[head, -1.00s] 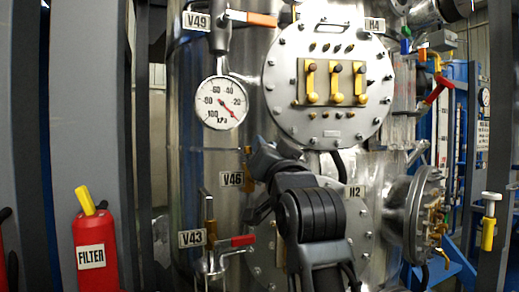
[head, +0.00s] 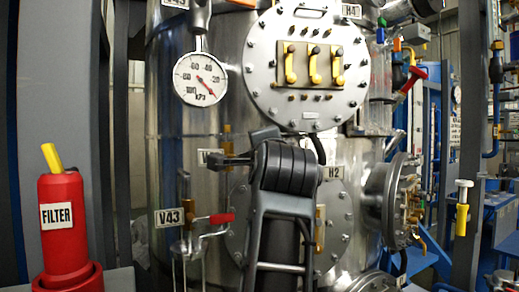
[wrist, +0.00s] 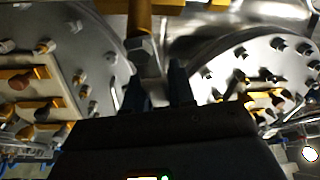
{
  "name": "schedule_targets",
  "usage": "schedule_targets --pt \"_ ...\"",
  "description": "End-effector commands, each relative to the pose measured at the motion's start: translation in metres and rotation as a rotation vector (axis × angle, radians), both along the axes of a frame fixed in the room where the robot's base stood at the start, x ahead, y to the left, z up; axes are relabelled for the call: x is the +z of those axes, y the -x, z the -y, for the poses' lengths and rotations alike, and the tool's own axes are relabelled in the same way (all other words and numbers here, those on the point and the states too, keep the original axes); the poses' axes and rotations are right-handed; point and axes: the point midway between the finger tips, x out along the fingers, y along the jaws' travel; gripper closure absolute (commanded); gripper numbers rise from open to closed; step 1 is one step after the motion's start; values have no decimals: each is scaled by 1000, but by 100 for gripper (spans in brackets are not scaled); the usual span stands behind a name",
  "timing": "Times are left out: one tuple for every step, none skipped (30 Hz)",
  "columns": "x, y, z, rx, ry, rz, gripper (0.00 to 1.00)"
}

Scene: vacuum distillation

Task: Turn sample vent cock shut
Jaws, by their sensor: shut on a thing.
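A brass cock (head: 227,136) stands on the steel vessel, just above a label (head: 208,157) that the arm partly covers. My gripper (head: 213,161) is at the vessel front, just below this cock in the head view. In the wrist view, the dark fingers of my gripper (wrist: 158,85) point up toward the brass stem and nut (wrist: 143,45) of a fitting. The fingers are closed on part of this cock. The contact is dark, and the handle's angle cannot be told.
Valve V43 (head: 188,243) with a red handle sits lower left. A pressure gauge (head: 200,79) and a round bolted flange (head: 310,112) with yellow levers are above. A lower flange (head: 335,235) is behind my arm. A red filter canister (head: 62,225) stands far left.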

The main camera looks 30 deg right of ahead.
Motion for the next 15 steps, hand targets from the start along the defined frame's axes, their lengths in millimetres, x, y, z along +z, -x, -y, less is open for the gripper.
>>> schedule_targets --pt "-4 0 1 0 -37 -1 100" --pt "-6 0 1 -1 -59 -1 100" --pt "-8 0 1 0 -85 -2 100" --pt "-9 0 1 0 -105 -2 100" --pt "-10 0 1 1 -123 -1 100" --pt "-11 0 2 0 -144 -1 100" --pt "-12 0 2 -1 -160 0 100" --pt "-13 0 3 -1 -174 -1 100" --pt "-15 0 3 -1 -192 -3 100" --pt "-15 0 3 0 -203 -2 100" --pt "-16 0 2 0 -213 -3 100" --pt "-16 0 2 -1 -225 -3 100" --pt "-17 0 3 -1 -233 -3 100" --pt "-17 0 3 -1 -241 -2 100" --pt "-18 0 3 -1 -249 -3 100"
